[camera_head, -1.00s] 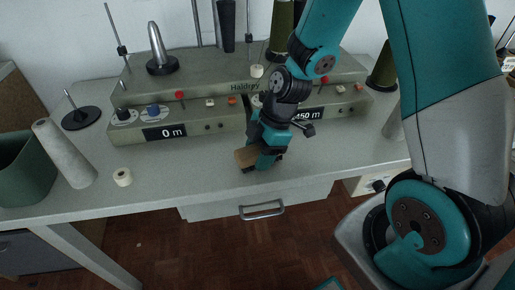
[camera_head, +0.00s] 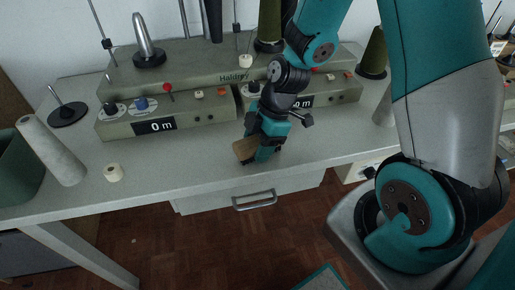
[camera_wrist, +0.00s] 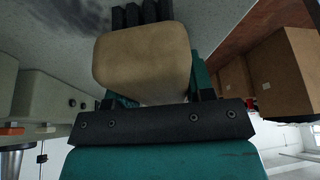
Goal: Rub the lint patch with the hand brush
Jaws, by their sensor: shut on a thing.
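My gripper (camera_head: 262,150) is shut on the hand brush (camera_head: 245,149), low over the table's front part, before the grey machine. In the wrist view the brush's tan wooden block (camera_wrist: 145,62) sits between the fingers, with dark bristles (camera_wrist: 140,14) at its far side. A dark, speckled smudge that looks like the lint patch (camera_wrist: 78,14) lies on the grey tabletop left of the bristles. I cannot tell whether the bristles touch the table. The patch does not show clearly in the head view.
The grey machine (camera_head: 215,75) with knobs and two displays fills the table's back.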

